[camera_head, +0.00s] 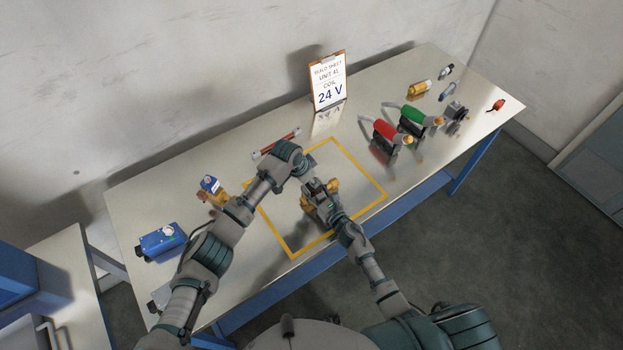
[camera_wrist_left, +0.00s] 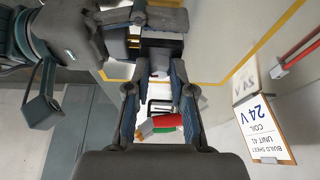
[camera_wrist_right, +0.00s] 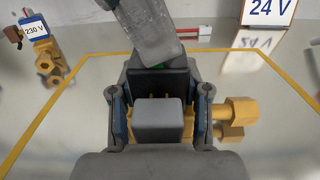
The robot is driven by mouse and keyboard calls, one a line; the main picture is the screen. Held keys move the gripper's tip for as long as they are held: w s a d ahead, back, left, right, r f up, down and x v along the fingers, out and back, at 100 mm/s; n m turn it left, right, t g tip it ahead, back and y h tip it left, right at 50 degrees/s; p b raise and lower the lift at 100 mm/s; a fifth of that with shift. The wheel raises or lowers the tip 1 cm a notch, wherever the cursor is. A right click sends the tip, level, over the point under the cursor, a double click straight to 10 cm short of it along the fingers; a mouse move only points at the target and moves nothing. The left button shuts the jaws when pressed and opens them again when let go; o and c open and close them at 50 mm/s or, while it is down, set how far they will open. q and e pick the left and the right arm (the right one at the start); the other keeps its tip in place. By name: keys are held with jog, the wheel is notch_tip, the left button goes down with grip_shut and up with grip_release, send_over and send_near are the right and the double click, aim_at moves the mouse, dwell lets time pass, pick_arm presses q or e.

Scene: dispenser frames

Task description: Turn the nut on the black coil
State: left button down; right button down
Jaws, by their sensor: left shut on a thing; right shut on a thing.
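The black coil (camera_wrist_right: 148,82) sits on a brass valve body (camera_wrist_right: 235,112), with a grey box-shaped part (camera_wrist_right: 158,118) on its near side in the right wrist view. The brass also shows in the head view (camera_head: 333,186), inside the yellow outline. My right gripper (camera_wrist_right: 160,112) is shut on the valve, one finger on each side of it. My left gripper (camera_head: 308,183) comes in from above, its fingertips together at the top of the black coil. It also shows in the left wrist view (camera_wrist_left: 160,72). It is shut on the nut there, which the fingers mostly hide.
A clipboard sheet (camera_head: 328,80) reads coil 24 V. Red (camera_head: 383,130) and green (camera_head: 411,115) coils stand at right. A 230 V blue-topped valve (camera_head: 210,186) and a blue box (camera_head: 162,241) are at left. A red-and-grey rod (camera_head: 277,143) lies behind the outline.

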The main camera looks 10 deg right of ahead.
pick_arm(q)
jog(key=shift+n, duration=0.3)
jog(key=n+t, duration=0.1)
jog(key=n, duration=0.1)
jog(key=n+y, duration=0.1)
jog(key=n, duration=0.2)
jog(key=shift+s+d+n+t, duration=0.1)
jog(key=shift+s+n+t, duration=0.05)
jog(key=shift+n+t, duration=0.2)
jog(key=n+y, duration=0.1)
jog(key=n, duration=0.1)
jog(key=n+t+y, duration=0.1)
jog(key=n, duration=0.2)
jog(key=shift+d+n+y, duration=0.15)
jog(key=shift+n+y, duration=0.15)
jog(key=shift+n, duration=0.05)
jog(key=shift+s+n, duration=0.1)
jog(key=shift+n, duration=0.2)
jog(key=shift+d, duration=0.1)
jog(key=c, duration=1)
grip_release()
jog(key=v, duration=1.1)
jog(key=shift+s+r, duration=0.2)
jog(key=shift+r, duration=0.2)
jog(key=shift+d, duration=0.1)
